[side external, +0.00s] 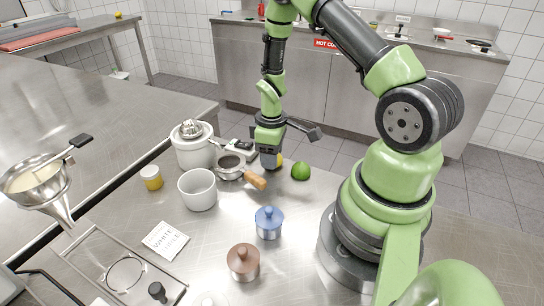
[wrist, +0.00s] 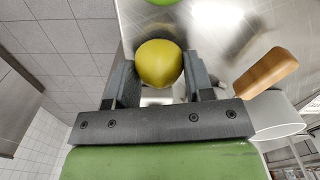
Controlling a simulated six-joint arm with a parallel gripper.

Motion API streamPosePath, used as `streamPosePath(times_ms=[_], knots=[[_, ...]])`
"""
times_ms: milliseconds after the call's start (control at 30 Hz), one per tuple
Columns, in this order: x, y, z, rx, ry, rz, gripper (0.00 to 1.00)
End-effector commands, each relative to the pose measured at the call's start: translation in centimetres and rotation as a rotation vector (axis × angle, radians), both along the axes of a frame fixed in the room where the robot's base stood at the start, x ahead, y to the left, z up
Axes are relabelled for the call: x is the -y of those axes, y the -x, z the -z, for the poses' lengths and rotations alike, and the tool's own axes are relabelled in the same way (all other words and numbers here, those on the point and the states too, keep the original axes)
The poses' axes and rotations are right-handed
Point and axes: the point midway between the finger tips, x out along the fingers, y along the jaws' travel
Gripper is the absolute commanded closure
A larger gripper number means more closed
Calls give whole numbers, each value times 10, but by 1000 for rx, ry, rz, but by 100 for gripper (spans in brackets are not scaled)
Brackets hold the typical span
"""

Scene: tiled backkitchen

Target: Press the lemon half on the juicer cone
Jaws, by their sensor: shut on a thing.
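The yellow lemon half (wrist: 159,63) sits between the two fingers of my gripper (wrist: 160,72) in the wrist view, with its rounded side showing. My gripper is shut on it. In the side external view my gripper (side external: 271,163) points down, low over the steel counter, and only a sliver of the lemon half (side external: 280,160) shows beside the fingers. I cannot tell if it touches the counter. The white juicer (side external: 193,151) with its metal cone (side external: 190,128) stands upright to the left of my gripper, apart from it. Nothing lies on the cone.
A sieve (side external: 230,166) with a wooden handle (side external: 255,180) lies between juicer and gripper. A green lime (side external: 300,171) is just right. A white cup (side external: 198,190), yellow jar (side external: 151,177), blue pot (side external: 268,222) and brown pot (side external: 243,262) stand nearer the camera.

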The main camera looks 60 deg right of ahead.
Motion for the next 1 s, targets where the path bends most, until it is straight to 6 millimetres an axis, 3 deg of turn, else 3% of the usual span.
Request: streamPosePath(times_ms=[400, 567, 767, 1000], knots=[[0, -1, -71, 7, 2, 0, 69], [0, -5, -88, 4, 1, -3, 69], [-1, -41, -96, 0, 2, -17, 69], [-19, -109, -107, -4, 8, -28, 69]])
